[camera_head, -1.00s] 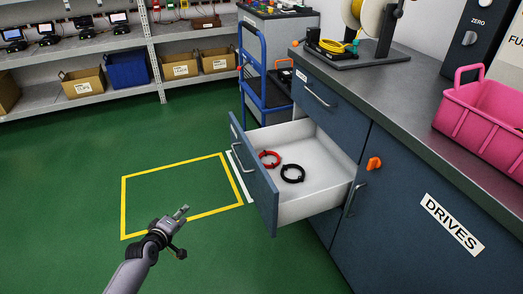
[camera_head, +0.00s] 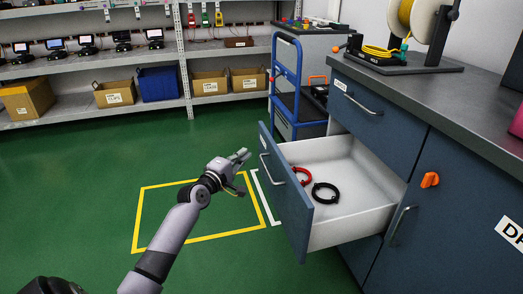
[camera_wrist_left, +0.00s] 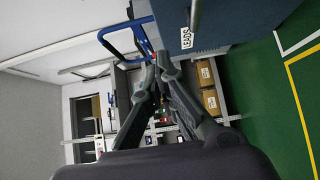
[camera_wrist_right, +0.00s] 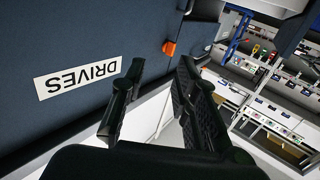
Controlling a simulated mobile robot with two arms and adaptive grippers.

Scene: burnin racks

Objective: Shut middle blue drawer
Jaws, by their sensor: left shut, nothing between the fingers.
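The blue-fronted drawer (camera_head: 290,205) below the top drawer is pulled well out, its white inside showing. A red ring (camera_head: 301,177) and a black ring (camera_head: 325,193) of cable lie in it. My left gripper (camera_head: 244,155) is shut and empty, just left of the drawer front and apart from it in the head view. In the left wrist view my fingertips (camera_wrist_left: 158,60) are together beside a blue panel (camera_wrist_left: 235,22) labelled LEADS. My right gripper (camera_wrist_right: 160,65) shows only in its own wrist view, open and empty, facing the blue cabinet door labelled DRIVES (camera_wrist_right: 78,78).
The top drawer (camera_head: 375,118) is closed under the grey worktop (camera_head: 470,95). An orange latch (camera_head: 430,180) sits on the cabinet door. A blue-framed cart (camera_head: 286,85) stands behind the open drawer. Green floor inside the yellow outline (camera_head: 170,250) is clear.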

